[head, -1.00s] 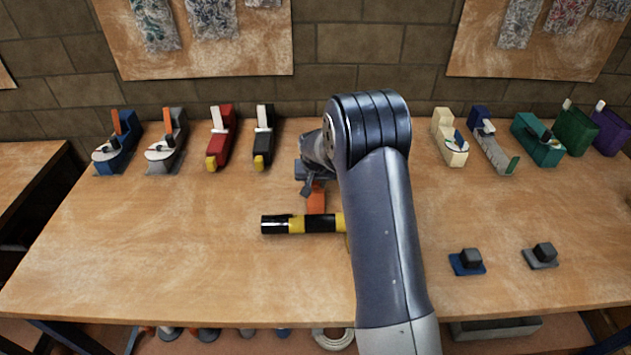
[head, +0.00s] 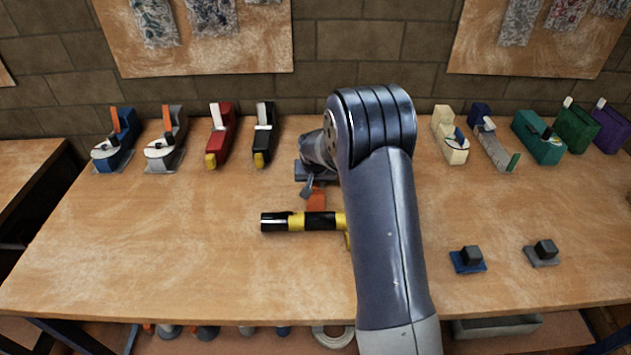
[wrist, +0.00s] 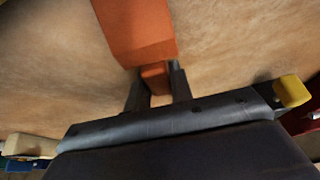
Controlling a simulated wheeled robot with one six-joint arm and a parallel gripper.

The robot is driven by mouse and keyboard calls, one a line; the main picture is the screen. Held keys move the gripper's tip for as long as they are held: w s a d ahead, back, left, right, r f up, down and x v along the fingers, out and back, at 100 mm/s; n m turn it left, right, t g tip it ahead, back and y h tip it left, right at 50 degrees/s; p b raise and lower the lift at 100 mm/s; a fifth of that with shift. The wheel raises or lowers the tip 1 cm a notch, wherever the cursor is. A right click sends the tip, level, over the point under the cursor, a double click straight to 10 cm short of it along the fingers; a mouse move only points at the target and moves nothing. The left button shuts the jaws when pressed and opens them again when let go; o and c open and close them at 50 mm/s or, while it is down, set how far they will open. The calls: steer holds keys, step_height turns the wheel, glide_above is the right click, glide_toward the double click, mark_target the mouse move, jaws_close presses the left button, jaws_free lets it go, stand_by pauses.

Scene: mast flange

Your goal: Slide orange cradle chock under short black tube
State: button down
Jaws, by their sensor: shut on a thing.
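The short black tube (head: 275,222) with yellow bands lies crosswise near the middle of the table in the head view. My arm covers its right end. The orange cradle chock (head: 316,199) is just behind the tube, and its near end meets the tube's far edge in this view. Whether any of it is under the tube cannot be told. My gripper (head: 312,186) is behind the chock. In the wrist view, my gripper's fingers (wrist: 157,84) are shut on the narrow orange tab of the chock (wrist: 135,30). The tube is not clear there.
Several tape dispensers stand along the back, including a black one (head: 264,135) and a cream one (head: 450,137). A blue block (head: 468,260) and a grey block (head: 543,253) sit at front right. The table left of the tube is clear.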

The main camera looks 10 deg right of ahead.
steer(key=shift+s+a+b, duration=0.2)
steer(key=shift+s+b, duration=0.2)
steer(key=shift+s, duration=0.6)
steer(key=c, duration=1.2)
jaws_free()
steer(key=shift+s, duration=0.1)
steer(key=shift+o, duration=0.2)
steer(key=shift+r, duration=0.15)
steer(key=d+v, duration=0.1)
steer(key=v, duration=0.9)
steer(key=shift+a+r+b, duration=0.3)
steer(key=shift+a, duration=0.15)
steer(key=shift+s, duration=0.15)
steer(key=x, duration=1.1)
steer(key=shift+p, duration=0.3)
steer(key=shift+w, duration=0.5)
steer(key=shift+s, duration=0.1)
